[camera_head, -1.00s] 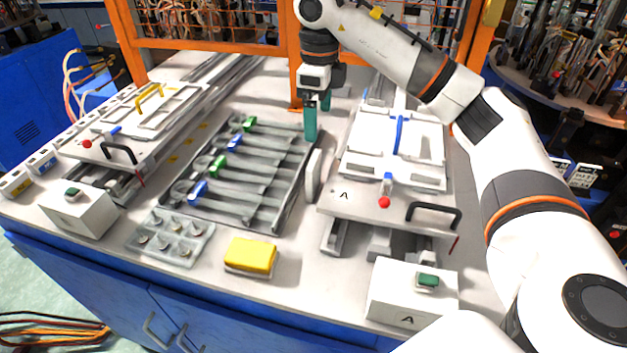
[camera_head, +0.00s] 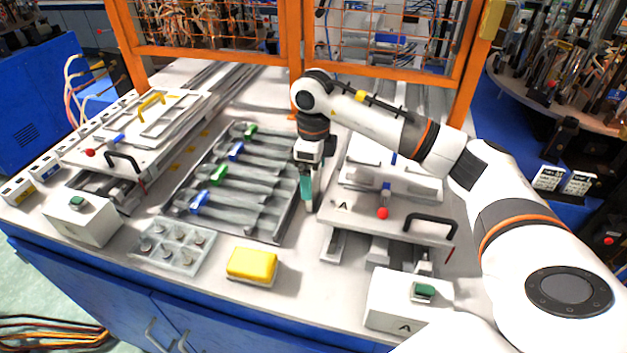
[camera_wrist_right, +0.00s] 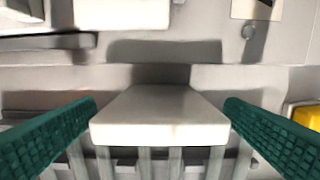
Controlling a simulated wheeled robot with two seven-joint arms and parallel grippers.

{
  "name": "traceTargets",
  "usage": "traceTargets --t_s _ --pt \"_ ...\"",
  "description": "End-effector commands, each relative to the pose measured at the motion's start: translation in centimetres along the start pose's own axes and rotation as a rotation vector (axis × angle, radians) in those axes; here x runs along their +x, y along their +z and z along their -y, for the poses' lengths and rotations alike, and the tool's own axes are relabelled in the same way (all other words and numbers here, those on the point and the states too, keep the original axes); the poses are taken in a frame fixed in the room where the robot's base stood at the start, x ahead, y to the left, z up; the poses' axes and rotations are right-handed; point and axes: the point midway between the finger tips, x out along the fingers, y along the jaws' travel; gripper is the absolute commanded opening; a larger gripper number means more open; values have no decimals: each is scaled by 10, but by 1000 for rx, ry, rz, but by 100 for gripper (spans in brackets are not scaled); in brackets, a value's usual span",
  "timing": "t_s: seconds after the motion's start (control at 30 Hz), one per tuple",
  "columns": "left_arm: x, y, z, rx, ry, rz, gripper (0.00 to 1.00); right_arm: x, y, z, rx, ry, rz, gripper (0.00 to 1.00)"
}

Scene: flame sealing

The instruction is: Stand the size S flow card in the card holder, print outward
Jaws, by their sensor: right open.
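My right gripper (camera_head: 306,190) is low over the table, between the grey tray and the fixture marked A. In the right wrist view its green fingers (camera_wrist_right: 160,122) are spread apart, with a pale block (camera_wrist_right: 160,128) between them, apart from both. My left gripper is out of view.
The grey slotted tray (camera_head: 262,232) with blue and green clips lies left of my right gripper. The fixture marked A (camera_head: 352,208) is close on its right. A yellow block (camera_head: 252,263), a small cup tray (camera_head: 150,263) and a white button box (camera_head: 390,300) stand near the front edge.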

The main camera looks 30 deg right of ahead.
Motion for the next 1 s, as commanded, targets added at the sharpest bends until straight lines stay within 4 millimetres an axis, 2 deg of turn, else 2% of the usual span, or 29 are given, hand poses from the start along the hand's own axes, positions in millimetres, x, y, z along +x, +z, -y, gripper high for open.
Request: traceTargets --t_s 0.27,0.37,0.6,0.87,1.0 --pt "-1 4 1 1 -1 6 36 6 0 0 0 1 0 93" --pt "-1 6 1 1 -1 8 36 6 0 0 0 1 0 80" --pt "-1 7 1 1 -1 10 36 5 0 0 0 1 0 40" --pt "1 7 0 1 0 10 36 2 0 0 0 1 -2 40" --pt "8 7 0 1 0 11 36 -16 -1 -1 0 4 -5 40"
